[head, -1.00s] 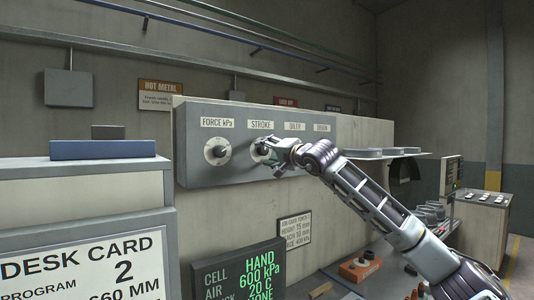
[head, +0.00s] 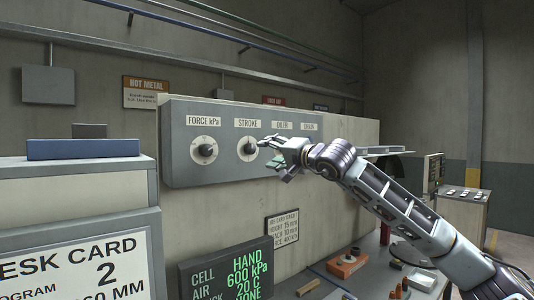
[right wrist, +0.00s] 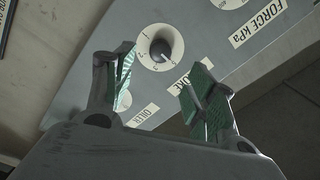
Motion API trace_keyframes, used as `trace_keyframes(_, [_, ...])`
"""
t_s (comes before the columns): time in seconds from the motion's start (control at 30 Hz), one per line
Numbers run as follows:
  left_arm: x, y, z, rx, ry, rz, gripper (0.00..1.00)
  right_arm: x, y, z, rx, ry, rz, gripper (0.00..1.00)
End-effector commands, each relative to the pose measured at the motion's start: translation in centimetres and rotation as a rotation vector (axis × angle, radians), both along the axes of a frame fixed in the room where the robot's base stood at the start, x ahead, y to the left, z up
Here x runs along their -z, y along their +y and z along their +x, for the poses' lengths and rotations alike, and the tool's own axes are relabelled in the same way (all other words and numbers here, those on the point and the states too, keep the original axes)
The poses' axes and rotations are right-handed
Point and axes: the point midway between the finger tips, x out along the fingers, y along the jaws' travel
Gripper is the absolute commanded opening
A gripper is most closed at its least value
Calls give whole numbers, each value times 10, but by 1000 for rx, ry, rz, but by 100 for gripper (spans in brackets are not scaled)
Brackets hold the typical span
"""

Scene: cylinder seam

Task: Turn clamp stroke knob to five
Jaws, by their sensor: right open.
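The stroke knob (head: 249,149) is a dark knob on a pale round dial, under the STROKE label on the grey panel. My right gripper (head: 268,152) is open just to the right of it, its fingers apart from the knob. In the right wrist view the stroke knob (right wrist: 161,50) shows beyond and between the two open fingers of the gripper (right wrist: 163,75), with small numerals around its dial. I cannot tell surely which numeral its pointer marks. The right finger hides part of the STROKE label. My left gripper is not in view.
The force knob (head: 204,150) is left of the stroke knob on the panel (head: 180,172). The OILER and DRAIN labels are to the right, with the area below them behind my gripper and arm. A green-lettered screen (head: 230,272) and a desk card (head: 80,270) stand lower left.

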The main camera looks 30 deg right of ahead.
Motion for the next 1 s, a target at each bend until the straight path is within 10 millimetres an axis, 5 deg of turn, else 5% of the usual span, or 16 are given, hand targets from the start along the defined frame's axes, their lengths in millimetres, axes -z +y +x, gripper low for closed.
trace_keyframes(0.4, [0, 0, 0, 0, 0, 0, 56, 2, -3, -23, 0, 1, 0, 56])
trace_keyframes(1.0, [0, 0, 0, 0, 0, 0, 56, 1, -3, -25, -1, 0, 0, 56])
